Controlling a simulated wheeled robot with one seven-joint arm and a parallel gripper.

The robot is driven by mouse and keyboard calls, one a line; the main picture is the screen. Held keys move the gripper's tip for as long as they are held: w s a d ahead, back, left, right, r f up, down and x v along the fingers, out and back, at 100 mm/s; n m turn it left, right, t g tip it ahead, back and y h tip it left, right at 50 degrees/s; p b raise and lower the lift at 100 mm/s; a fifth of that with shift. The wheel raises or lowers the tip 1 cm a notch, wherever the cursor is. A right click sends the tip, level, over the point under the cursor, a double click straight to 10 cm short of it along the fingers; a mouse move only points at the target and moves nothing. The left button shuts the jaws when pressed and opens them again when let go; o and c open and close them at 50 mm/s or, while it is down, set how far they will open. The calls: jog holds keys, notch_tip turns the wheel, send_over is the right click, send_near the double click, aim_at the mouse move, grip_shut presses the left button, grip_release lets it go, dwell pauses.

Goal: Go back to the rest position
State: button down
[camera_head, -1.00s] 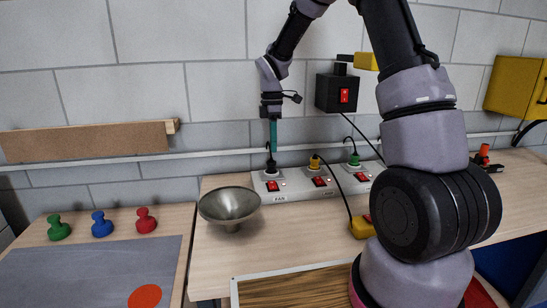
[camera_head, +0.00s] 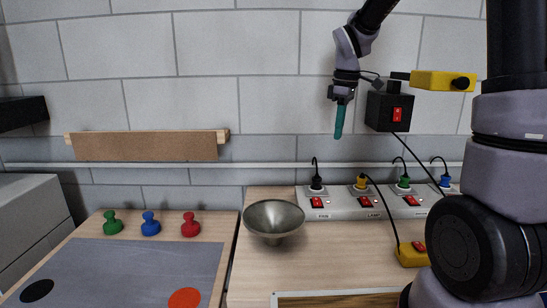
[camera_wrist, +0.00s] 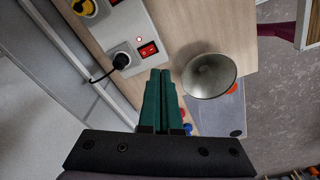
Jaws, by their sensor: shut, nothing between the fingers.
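My gripper (camera_head: 339,122) hangs in the air above the workbench, in front of the tiled wall. Its teal fingers (camera_wrist: 162,102) are closed together with nothing between them. They point down, above the power strip (camera_head: 340,209) and apart from it. A black plug (camera_head: 316,183) sits in the strip's left socket, marked FAN; it also shows in the wrist view (camera_wrist: 122,61). The red switch (camera_wrist: 149,50) beside that plug is also in the wrist view. Part of my arm covers the right side of the head view.
A metal bowl (camera_head: 273,218) stands left of the strip. Green (camera_head: 112,223), blue (camera_head: 150,224) and red (camera_head: 190,225) knobs stand behind a grey mat (camera_head: 130,266). A black switch box (camera_head: 389,107) is on the wall near my gripper. A yellow box (camera_head: 413,256) lies on the bench.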

jog(key=s+d+r+m+t, duration=0.1)
jog(key=s+r+m+t, duration=0.1)
jog(key=s+m, duration=0.3)
jog(key=s+d+r+m+t+y, duration=0.1)
jog(key=s+d+r+m+t, duration=0.1)
jog(key=s+r+m, duration=0.3)
jog(key=s+d+r+m+t, duration=0.2)
jog(key=s+m, duration=0.4)
jog(key=s, duration=0.3)
jog(key=shift+s+d+r, duration=0.25)
jog(key=shift+s+r, duration=0.05)
jog(key=shift+r, duration=0.45)
